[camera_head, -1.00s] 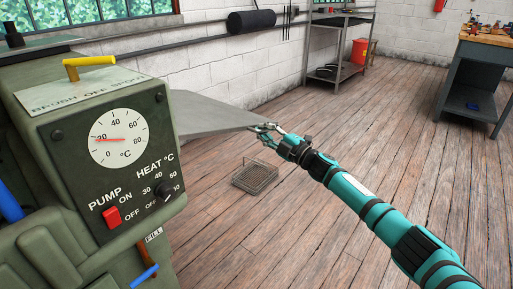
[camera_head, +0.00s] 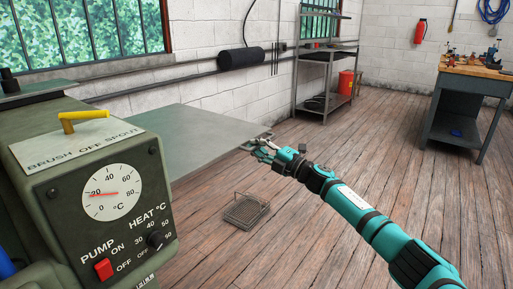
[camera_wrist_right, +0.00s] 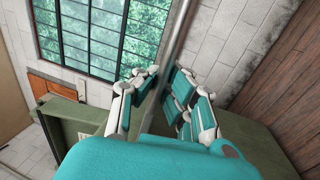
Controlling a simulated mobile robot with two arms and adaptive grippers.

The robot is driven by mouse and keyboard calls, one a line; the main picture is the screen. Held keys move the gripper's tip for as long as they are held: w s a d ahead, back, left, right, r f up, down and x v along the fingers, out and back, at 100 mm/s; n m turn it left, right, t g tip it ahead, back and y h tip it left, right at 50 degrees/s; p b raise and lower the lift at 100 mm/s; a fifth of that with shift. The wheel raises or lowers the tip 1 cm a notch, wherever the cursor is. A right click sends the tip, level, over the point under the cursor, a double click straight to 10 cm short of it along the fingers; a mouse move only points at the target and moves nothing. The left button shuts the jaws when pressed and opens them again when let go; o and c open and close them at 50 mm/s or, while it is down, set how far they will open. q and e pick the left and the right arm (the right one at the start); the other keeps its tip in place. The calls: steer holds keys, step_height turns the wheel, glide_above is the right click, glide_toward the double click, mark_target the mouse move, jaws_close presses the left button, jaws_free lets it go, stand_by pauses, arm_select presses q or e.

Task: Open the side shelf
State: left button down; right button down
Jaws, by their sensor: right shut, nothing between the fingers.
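The side shelf (camera_head: 200,133) is a flat grey panel at the right side of the green machine (camera_head: 50,200) in the head view. It sticks out from the machine, roughly level, with its upper face showing. My right gripper (camera_head: 262,146) is at the shelf's outer right corner, its fingers shut and close against the edge. In the right wrist view, the gripper (camera_wrist_right: 158,75) has its fingers around a thin grey edge (camera_wrist_right: 178,35); I cannot tell how firmly they touch it. My left gripper is out of view.
The machine's front has a dial (camera_head: 112,193), a red pump switch (camera_head: 103,269) and a yellow handle (camera_head: 80,119). A metal rack (camera_head: 325,75) and a workbench (camera_head: 465,100) stand farther back. The floor between is clear.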

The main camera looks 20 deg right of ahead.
steer(key=shift+d+r, duration=0.15)
steer(key=shift+d, duration=0.05)
steer(key=c, duration=1.5)
jaws_free()
steer(key=shift+s, duration=0.15)
steer(key=shift+o, duration=0.6)
steer(key=shift+a, duration=0.1)
steer(key=v, duration=1.2)
